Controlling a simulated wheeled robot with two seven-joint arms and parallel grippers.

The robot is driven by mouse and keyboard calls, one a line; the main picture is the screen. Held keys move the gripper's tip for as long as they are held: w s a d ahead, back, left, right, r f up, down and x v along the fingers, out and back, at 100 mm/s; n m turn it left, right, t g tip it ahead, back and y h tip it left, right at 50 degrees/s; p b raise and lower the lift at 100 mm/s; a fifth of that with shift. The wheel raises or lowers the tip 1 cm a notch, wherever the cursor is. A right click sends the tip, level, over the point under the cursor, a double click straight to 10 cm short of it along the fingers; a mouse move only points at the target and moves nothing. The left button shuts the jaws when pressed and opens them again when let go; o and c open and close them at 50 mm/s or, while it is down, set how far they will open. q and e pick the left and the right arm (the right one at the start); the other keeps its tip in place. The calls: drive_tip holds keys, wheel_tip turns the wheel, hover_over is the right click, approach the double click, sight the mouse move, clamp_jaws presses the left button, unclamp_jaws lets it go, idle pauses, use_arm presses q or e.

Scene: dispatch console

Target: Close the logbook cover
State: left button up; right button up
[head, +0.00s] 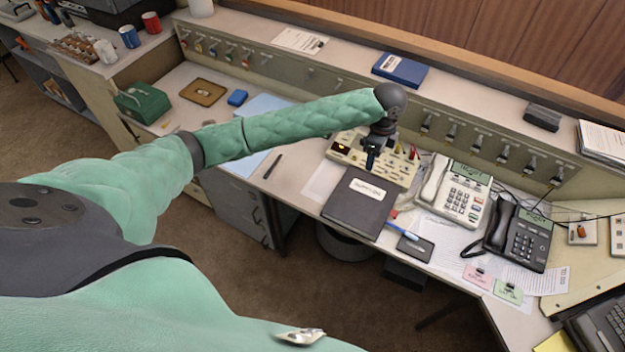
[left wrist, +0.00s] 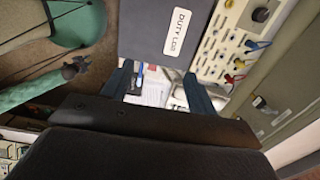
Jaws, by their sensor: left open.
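The dark logbook (head: 353,207) lies on the desk in the head view, its white label facing up. Its cover looks shut and flat. The left wrist view shows the logbook (left wrist: 150,35) at the top, with the label reading DUTY LOG. My left gripper (head: 371,160) points down over the desk at the logbook's far edge, with its fingers apart and nothing between them. The fingers also show in the left wrist view (left wrist: 158,85). I cannot tell whether they touch the logbook. My right gripper (left wrist: 75,68) appears small and dark in the left wrist view, its fingers unclear.
A beige switch panel (head: 385,160) stands just behind the logbook. A white telephone (head: 455,192) and a dark telephone (head: 518,237) are to the right. A dark pad (head: 416,248) and pens lie near the front edge. A loose pen (head: 272,166) lies to the left.

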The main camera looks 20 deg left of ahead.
use_arm(q)
wheel_tip(320, 180, up, 5)
drive_tip(key=shift+f, duration=0.15)
idle(0.5)
idle(0.3)
